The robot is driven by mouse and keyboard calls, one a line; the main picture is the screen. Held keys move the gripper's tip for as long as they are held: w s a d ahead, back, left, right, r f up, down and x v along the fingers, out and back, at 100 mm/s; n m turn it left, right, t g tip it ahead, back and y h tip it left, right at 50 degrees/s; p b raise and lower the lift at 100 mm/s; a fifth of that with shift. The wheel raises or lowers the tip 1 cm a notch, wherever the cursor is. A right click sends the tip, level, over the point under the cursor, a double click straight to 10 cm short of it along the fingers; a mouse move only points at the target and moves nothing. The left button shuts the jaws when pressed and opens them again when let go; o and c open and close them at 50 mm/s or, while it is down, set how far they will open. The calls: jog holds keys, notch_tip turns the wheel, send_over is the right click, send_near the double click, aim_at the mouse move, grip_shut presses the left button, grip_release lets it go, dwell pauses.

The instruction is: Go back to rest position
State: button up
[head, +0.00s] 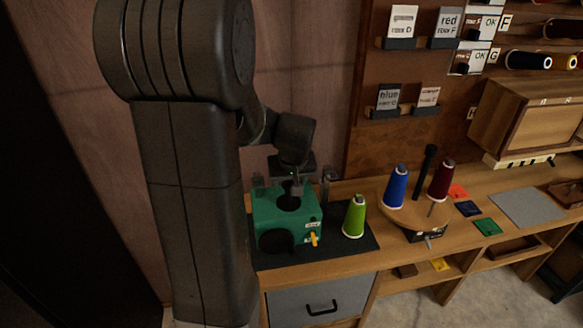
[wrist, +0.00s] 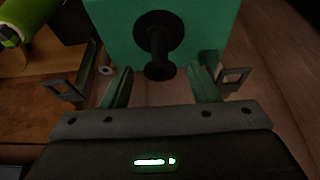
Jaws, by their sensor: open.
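My gripper (wrist: 160,88) is open, with its two fingers apart and nothing between them in the wrist view. A green box-shaped machine (head: 273,214) with a yellow lever (head: 314,239) stands on a dark mat on the bench. My gripper is just above and behind it in the head view. In the wrist view the machine's green face (wrist: 205,30) with a black spindle (wrist: 157,45) is just ahead of the fingertips. My arm's big links hide part of the left side in the head view.
A lime thread cone (head: 355,217) stands right of the machine. Blue (head: 396,186) and dark red (head: 441,181) cones stand on a round wooden stand (head: 408,217). A wooden cabinet (head: 525,118) and label cards (head: 403,22) are on the wall. A grey drawer (head: 318,302) is below.

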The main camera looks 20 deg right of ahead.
jog(key=v, duration=0.8)
jog(key=shift+s+r, duration=0.15)
jog(key=shift+r, duration=0.1)
jog(key=shift+f, duration=0.1)
jog(key=x, duration=1.3)
jog(key=shift+w+f, duration=0.25)
jog(key=shift+f, duration=0.1)
jog(key=shift+r+p, duration=0.2)
jog(key=shift+p, duration=0.15)
